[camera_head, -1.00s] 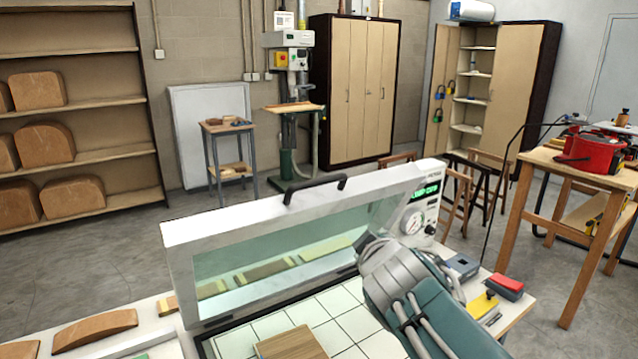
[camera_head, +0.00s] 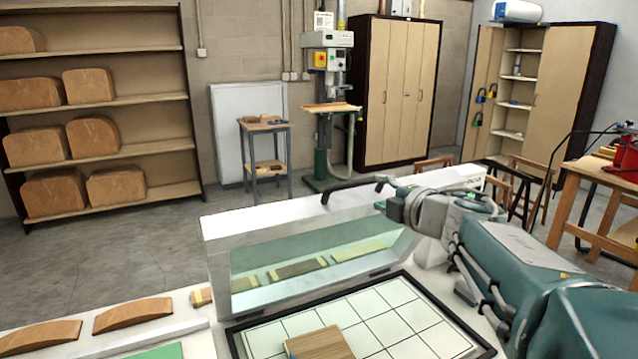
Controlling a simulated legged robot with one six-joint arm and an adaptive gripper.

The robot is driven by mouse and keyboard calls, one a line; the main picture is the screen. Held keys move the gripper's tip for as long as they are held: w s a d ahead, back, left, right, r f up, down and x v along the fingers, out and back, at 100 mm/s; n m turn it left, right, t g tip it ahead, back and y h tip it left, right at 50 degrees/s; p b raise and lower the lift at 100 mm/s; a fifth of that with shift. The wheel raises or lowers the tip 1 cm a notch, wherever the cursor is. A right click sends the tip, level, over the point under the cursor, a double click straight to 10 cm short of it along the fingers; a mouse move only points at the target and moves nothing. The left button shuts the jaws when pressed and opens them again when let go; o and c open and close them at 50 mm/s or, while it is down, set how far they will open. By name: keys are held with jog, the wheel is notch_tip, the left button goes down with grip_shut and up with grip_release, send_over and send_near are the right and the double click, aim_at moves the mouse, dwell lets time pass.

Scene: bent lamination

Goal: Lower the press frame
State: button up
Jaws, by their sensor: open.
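The press frame (camera_head: 290,218) is a white frame with a clear greenish window, standing raised and tilted at the back of the press bed. A black handle (camera_head: 352,186) sits on its top edge. The press bed (camera_head: 385,318) is white with a dark grid and a black rim. A wooden piece (camera_head: 320,343) lies on it at the front. My gripper (camera_head: 392,205) is open at the right end of the handle, beside the frame's top edge. I cannot tell whether it touches the handle. My arm hides the frame's right end and most of the control box.
Curved wooden pieces (camera_head: 132,315) lie on the white bench left of the bed. Shelves (camera_head: 95,100) with wooden forms stand at the back left. A drill press (camera_head: 328,110) and cabinets stand behind. A wooden table (camera_head: 598,185) is at the right.

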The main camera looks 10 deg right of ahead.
aim_at(360, 185)
jog(key=x, duration=0.8)
jog(key=shift+w, duration=0.3)
jog(key=shift+f, duration=0.1)
grip_shut()
